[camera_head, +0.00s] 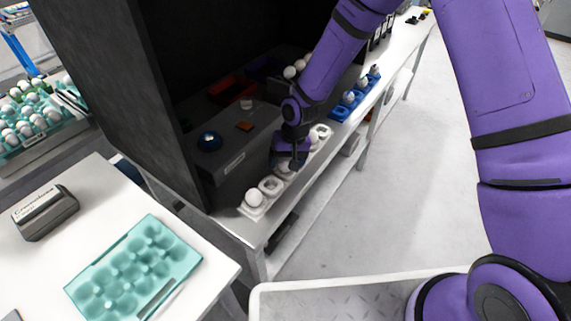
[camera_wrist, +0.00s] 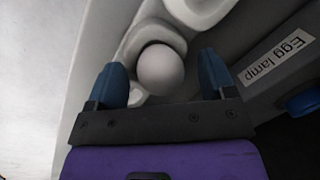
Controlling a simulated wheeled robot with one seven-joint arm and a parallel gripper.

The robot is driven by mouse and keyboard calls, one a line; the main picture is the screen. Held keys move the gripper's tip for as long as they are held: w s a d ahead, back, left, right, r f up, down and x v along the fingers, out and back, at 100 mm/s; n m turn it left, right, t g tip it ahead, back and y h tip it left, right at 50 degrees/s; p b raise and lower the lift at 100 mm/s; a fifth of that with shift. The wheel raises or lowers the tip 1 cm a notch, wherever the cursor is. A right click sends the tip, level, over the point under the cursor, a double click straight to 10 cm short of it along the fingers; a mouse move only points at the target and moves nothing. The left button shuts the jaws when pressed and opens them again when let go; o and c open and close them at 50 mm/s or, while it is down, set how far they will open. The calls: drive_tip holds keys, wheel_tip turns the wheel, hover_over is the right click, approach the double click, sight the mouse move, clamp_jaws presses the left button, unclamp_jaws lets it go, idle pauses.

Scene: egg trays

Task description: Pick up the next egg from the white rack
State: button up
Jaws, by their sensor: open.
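The white rack (camera_head: 270,186) lies along the front edge of the bench, and it also shows in the wrist view (camera_wrist: 140,42). One white egg (camera_head: 254,196) sits in its near end, and the cup behind that egg looks empty. My gripper (camera_head: 291,160) is over the rack further back. In the wrist view my gripper (camera_wrist: 163,80) is open, with a blue finger on each side of a white egg (camera_wrist: 160,70) seated in a cup. Gaps show between the egg and both fingers. The head view shows this egg (camera_head: 284,167) partly hidden by my gripper.
A dark box labelled "Egg lamp" (camera_wrist: 278,60) stands close beside the rack. A blue rack (camera_head: 346,105) with eggs is further back. A teal egg tray (camera_head: 135,268) lies empty on the left table. Dark booth walls (camera_head: 115,75) rise left of the bench.

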drive_tip(key=shift+c, duration=0.4)
drive_tip(key=c, duration=0.6)
drive_tip(key=shift+r, duration=0.15)
